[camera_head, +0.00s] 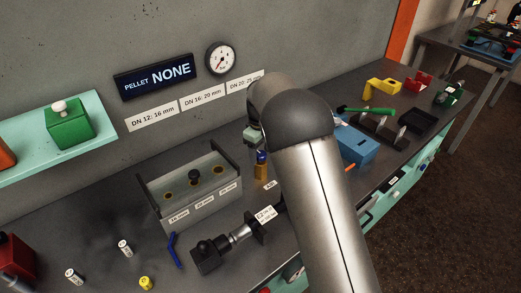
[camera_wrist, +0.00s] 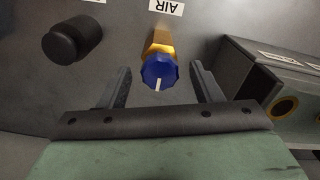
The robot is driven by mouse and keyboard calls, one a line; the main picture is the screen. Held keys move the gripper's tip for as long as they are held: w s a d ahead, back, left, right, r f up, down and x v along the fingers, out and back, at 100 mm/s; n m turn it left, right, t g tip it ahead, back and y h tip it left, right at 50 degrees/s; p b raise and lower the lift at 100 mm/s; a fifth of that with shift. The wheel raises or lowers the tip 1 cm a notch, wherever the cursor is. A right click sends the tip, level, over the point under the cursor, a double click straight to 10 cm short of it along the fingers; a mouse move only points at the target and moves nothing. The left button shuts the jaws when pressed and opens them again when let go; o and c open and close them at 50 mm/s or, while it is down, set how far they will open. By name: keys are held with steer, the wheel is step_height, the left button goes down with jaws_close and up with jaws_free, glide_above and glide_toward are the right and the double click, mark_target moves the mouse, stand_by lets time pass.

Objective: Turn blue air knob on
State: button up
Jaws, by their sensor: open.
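The blue air knob (camera_wrist: 159,72) sits on a brass valve body (camera_wrist: 160,42) in the wrist view, with a white mark on its face pointing toward the bottom of the picture. A white AIR label (camera_wrist: 167,7) lies just beyond it. My gripper (camera_wrist: 160,84) is open, with one finger on each side of the knob and a visible gap on both sides. In the head view the blue knob (camera_head: 262,157) shows on its brass body, just left of my arm. My gripper (camera_head: 254,135) is partly hidden there behind my arm.
A grey box with brass-ringed holes (camera_head: 195,190) stands left of the knob; it shows at right in the wrist view (camera_wrist: 280,85). A black cylinder (camera_wrist: 72,39) stands at left in the wrist view. A pressure gauge (camera_head: 221,58) and a PELLET NONE display (camera_head: 153,77) hang on the wall.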

steer(key=c, duration=1)
steer(key=shift+m, duration=0.3)
steer(key=m, duration=0.4)
steer(key=shift+b, duration=0.35)
steer(key=m, duration=0.9)
steer(key=shift+r+m, duration=0.1)
steer(key=shift+m, duration=2)
